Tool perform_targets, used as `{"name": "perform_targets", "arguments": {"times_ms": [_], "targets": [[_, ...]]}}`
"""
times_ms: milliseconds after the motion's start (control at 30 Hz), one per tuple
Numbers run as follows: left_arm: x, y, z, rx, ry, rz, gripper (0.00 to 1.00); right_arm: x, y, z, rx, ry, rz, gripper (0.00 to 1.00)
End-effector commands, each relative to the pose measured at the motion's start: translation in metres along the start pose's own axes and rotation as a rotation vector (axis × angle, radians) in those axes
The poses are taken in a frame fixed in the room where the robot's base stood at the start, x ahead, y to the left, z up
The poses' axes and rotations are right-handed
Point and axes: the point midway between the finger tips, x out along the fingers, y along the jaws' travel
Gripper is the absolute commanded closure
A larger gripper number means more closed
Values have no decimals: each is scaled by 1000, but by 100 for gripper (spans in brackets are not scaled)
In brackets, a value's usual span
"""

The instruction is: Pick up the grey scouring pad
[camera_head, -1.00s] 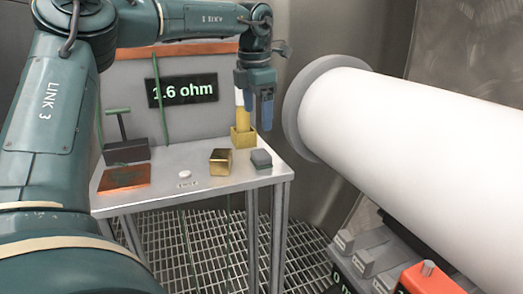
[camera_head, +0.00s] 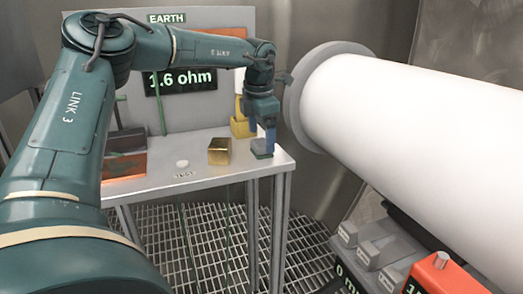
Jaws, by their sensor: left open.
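The grey scouring pad (camera_head: 261,147) is a small grey block with a dark green underside, near the right edge of the metal table (camera_head: 205,178). My left gripper (camera_head: 263,144) points down over it with blue fingers open. One finger is at the pad's far left side and the other in front of its right part, hiding some of it. I cannot tell whether the fingers touch the pad. My right gripper is not in view.
A brass cube (camera_head: 219,151) stands left of the pad, and a yellow holder (camera_head: 240,127) stands just behind. A big white cylinder (camera_head: 410,115) fills the right side.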

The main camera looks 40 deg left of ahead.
Motion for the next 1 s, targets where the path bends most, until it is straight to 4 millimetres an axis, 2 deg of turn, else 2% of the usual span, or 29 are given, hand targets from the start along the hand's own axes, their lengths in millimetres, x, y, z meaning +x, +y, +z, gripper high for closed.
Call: {"name": "perform_targets", "arguments": {"times_ms": [33, 133, 433, 1000], "targets": [[10, 0, 0, -1, 2, -3, 17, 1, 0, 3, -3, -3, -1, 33], [21, 0, 0, -1, 1, -2, 17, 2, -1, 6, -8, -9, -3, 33], [25, 0, 0, -1, -1, 0, 17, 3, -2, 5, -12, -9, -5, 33], [24, 0, 0, -1, 0, 0, 63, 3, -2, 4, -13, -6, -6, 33]]}}
